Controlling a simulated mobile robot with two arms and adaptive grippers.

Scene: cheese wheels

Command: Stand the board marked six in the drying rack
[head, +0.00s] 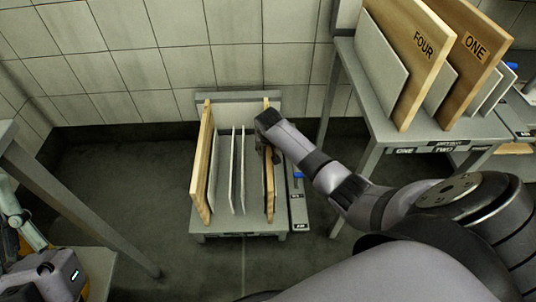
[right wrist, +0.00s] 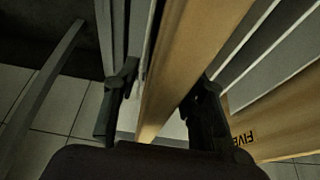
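The drying rack (head: 240,236) stands low in the middle of the head view, with thin grey dividers. A wooden board (head: 268,180) stands upright at its right side. My right gripper (head: 268,143) is at the top of this board. In the right wrist view its fingers (right wrist: 165,105) straddle the wooden board (right wrist: 185,65), with a gap by the left finger, so it looks open. No mark shows on this board, so I cannot tell whether it is six. The board marked FIVE (right wrist: 275,130) shows at the right there. My left gripper is not seen.
Another wooden board (head: 202,165) stands at the rack's left side. On the right, a grey table (head: 378,118) bears boards marked FOUR (head: 408,60) and ONE (head: 467,65). Floor left of the rack is clear.

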